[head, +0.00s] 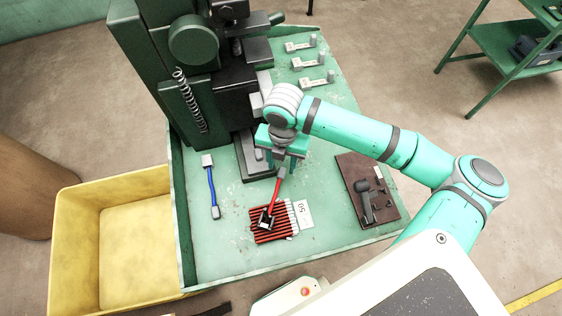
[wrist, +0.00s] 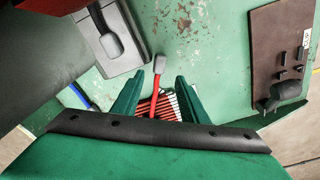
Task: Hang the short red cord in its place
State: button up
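The short red cord (head: 277,189) has a grey block at its upper end and a dark end at its lower end. Its lower end lies on a red-and-black ribbed pad (head: 257,237), with a white strip along the pad's right side. My gripper (head: 284,160) is above the bench by the cord's upper end. In the wrist view my gripper (wrist: 160,76) is open, and the cord (wrist: 157,88) shows in the gap between the two green fingers, not gripped. Three pale plates with upright pegs, including a near one (head: 317,80), stand at the bench's far side.
A blue cord (head: 212,187) lies to the left. A dark green press (head: 150,70) stands at the back left. A yellow bin (head: 70,240) adjoins the bench's left edge.

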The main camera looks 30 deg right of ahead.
jog(key=shift+r, duration=0.1)
notch_tip(320, 180, up, 7)
jog(key=shift+w, duration=0.15)
dwell(1.0)
jog(key=shift+d, duration=0.1)
jog(key=shift+w, duration=0.1)
dwell(0.7)
